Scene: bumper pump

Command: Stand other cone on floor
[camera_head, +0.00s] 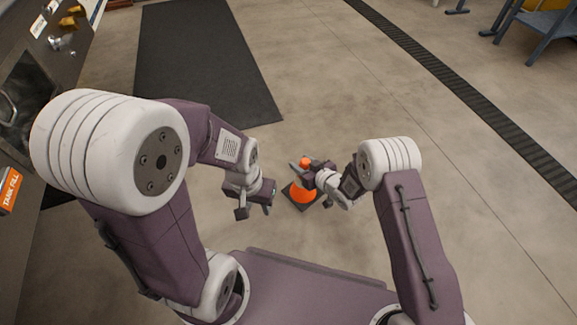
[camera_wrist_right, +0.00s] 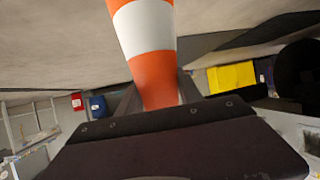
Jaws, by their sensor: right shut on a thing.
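An orange cone (camera_head: 302,192) with a dark square base appears upright in the head view, low in front of me. Whether its base touches the floor (camera_head: 330,110) I cannot tell. My right gripper (camera_head: 305,169) is shut on the cone's upper part, partly hiding it. In the right wrist view the cone (camera_wrist_right: 147,30), orange with a white band, sits between the dark fingers. My left gripper (camera_head: 255,211) is just left of the cone, its fingers apart, holding nothing visible.
A black mat (camera_head: 200,60) lies on the floor at the back left. A dark grate strip (camera_head: 450,75) runs along the right. A panel marked "TANK FILL" (camera_head: 10,190) stands at the left edge. A blue-grey bench (camera_head: 545,22) is at the top right. Floor around the cone is clear.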

